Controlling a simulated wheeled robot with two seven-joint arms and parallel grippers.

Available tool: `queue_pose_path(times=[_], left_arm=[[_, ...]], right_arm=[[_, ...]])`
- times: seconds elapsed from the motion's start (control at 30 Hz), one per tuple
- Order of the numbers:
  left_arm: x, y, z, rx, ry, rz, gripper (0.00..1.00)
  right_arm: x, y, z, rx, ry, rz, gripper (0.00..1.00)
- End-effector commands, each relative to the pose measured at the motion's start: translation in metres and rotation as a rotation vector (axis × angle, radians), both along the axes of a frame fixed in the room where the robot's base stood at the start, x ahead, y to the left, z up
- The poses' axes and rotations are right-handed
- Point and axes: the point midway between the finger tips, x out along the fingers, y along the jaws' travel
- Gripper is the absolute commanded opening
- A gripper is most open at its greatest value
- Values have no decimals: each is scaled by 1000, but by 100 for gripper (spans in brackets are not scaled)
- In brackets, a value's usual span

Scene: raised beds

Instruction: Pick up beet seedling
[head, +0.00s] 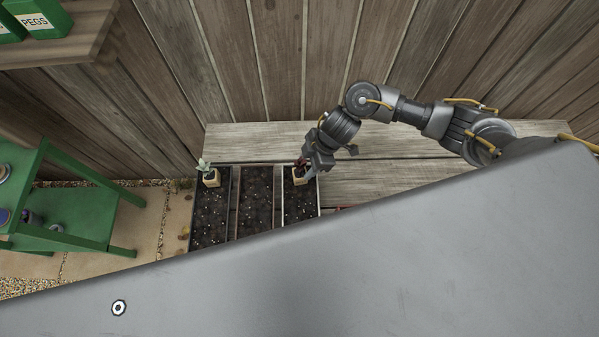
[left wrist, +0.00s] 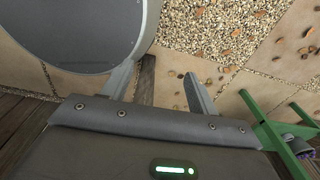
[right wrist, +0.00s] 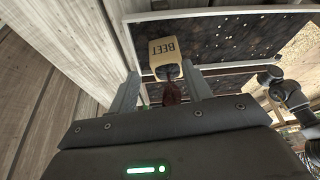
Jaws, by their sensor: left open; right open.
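The beet seedling (head: 298,181) has a small pale tan pot and dark red leaves. It stands in the soil of the right compartment of the planter box (head: 235,205). In the right wrist view, its pot (right wrist: 171,56) shows the word BEET, and its dark red leaves (right wrist: 174,93) reach back between my fingers. My right gripper (head: 307,167) is open at the seedling, with the fingertips (right wrist: 160,70) on either side and the pot at or just beyond them. I cannot tell whether they touch. My left gripper (left wrist: 161,76) is open and empty above the paving, out of the head view.
Another potted seedling (head: 211,177) with pale green leaves stands in the left compartment. The middle compartment holds only soil. A wooden bench surface (head: 420,166) and plank wall lie behind. A green stand (head: 75,215) with cans is at left. A shelf (head: 75,45) holds green boxes.

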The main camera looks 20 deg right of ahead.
Motion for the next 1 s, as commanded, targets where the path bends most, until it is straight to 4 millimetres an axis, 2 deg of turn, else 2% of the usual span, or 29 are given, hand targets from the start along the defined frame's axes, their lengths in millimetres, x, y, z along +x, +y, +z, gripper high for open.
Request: queue_pose_path(times=[0.1, 0.2, 0.3, 0.53, 0.8, 1.0], left_arm=[[29, -1, 1, -3, -40, 0, 59], [42, -2, 5, -5, -58, 0, 59], [37, -2, 10, -4, -52, 0, 59], [9, -1, 12, -2, -13, 0, 59], [16, -1, 12, -2, -22, -1, 59], [22, -1, 12, -2, -30, -1, 59]], right_arm=[[-1, 0, -2, -1, 1, 1, 49], [-2, 4, -6, -1, 3, 2, 49], [-3, 11, -18, -1, 5, 2, 49], [-2, 23, -45, -1, 2, 3, 49], [-2, 23, -48, 0, 0, 2, 49], [-2, 23, -48, 0, 0, 3, 24]])
